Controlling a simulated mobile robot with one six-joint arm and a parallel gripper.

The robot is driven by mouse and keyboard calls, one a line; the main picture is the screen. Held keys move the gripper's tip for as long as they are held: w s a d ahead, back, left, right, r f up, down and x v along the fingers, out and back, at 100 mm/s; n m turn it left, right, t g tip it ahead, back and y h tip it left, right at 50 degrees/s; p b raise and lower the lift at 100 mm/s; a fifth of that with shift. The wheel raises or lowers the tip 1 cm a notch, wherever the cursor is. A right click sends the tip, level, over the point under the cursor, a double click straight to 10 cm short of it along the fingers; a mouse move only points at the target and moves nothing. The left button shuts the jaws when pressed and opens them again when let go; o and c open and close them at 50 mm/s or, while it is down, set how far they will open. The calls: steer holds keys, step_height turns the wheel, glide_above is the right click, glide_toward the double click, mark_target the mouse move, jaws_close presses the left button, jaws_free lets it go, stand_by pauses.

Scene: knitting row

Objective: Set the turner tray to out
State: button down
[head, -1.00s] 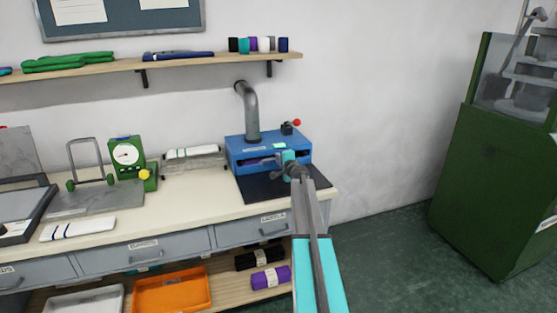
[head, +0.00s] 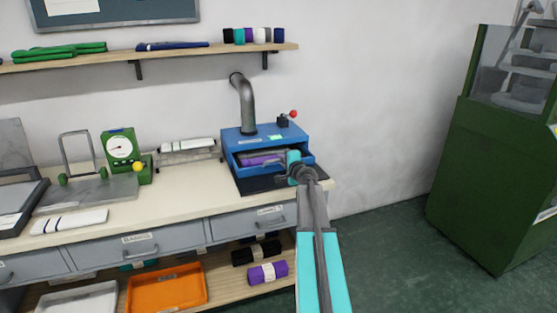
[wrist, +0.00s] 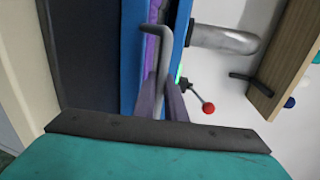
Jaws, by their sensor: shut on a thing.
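The turner is a blue box (head: 236,132) on the bench with a grey pipe rising from its top and a red-knobbed lever (head: 287,118). Its blue tray (head: 274,168) stands partly pulled out of the front, and a purple and grey item (head: 258,158) lies inside. My gripper (head: 293,173) is at the tray's front right. In the wrist view my gripper (wrist: 163,98) is shut on the tray's grey handle (wrist: 149,34). My gripper and arm hide part of the tray front.
A dark mat (head: 243,186) lies under the turner at the bench edge. A green dial gauge (head: 120,146) and a rack with a white roll (head: 186,146) stand to the left. A green machine (head: 480,185) stands at the right, with clear floor between.

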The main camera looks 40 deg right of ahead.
steer(key=f+b+v, duration=0.2)
steer(key=b+v, duration=0.1)
steer(key=v, duration=0.8)
steer(key=shift+s+a+f, duration=0.25)
steer(key=shift+s+f, duration=0.05)
steer(key=shift+s, duration=0.25)
steer(key=c, duration=1.8)
jaws_free()
steer(key=shift+s+r, duration=0.1)
steer(key=shift+s, duration=0.1)
steer(key=shift+w, duration=0.1)
